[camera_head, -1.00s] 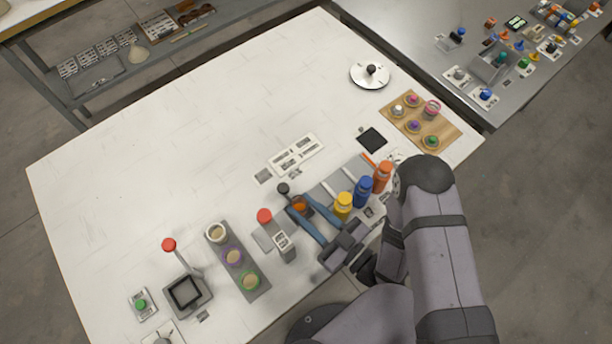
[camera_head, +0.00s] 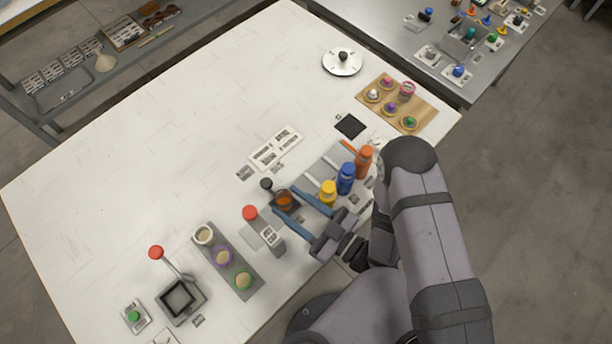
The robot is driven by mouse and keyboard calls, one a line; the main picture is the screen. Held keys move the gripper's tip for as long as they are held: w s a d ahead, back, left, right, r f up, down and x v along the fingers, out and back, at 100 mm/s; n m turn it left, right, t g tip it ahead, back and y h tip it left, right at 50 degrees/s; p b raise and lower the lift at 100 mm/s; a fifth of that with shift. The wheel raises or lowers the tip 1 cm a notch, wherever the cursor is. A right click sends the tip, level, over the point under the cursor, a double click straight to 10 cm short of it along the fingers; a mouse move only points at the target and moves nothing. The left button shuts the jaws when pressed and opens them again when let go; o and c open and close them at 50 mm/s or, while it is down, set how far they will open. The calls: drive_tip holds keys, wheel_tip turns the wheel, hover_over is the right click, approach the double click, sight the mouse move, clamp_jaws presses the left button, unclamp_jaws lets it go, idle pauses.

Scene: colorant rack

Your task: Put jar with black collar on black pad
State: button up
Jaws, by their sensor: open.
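The black pad (camera_head: 350,125) lies flat and bare on the white table, left of the wooden board. My gripper (camera_head: 286,203) has two blue fingers, spread open. An amber-brown round vessel (camera_head: 284,199) with dark surroundings sits between the fingertips; I cannot tell whether it is a jar with a black collar, or whether the fingers touch it. A grey tray (camera_head: 256,290) holds cups with white (camera_head: 204,233), purple (camera_head: 222,256) and green (camera_head: 243,278) rims. No black collar is clearly visible elsewhere.
Yellow (camera_head: 328,193), blue (camera_head: 346,178) and orange (camera_head: 364,161) bottles stand close right of my fingers. Red-knobbed (camera_head: 250,213) and black-knobbed (camera_head: 266,184) levers stand to the left. The wooden board (camera_head: 425,105) carries several small knobbed items. The table's upper left is clear.

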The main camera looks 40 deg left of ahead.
sight(291, 204)
drive_tip(key=d, duration=0.1)
drive_tip(key=d+b, duration=0.1)
drive_tip(key=d, duration=0.1)
drive_tip(key=d+b, duration=0.1)
drive_tip(key=shift+w+d+f, duration=0.1)
drive_tip(key=shift+w+d, duration=0.25)
drive_tip(key=shift+d, duration=0.05)
drive_tip(key=shift+o, duration=0.6)
drive_tip(key=shift+d+b, duration=0.4)
drive_tip(key=shift+d, duration=0.55)
drive_tip(key=shift+r, duration=0.2)
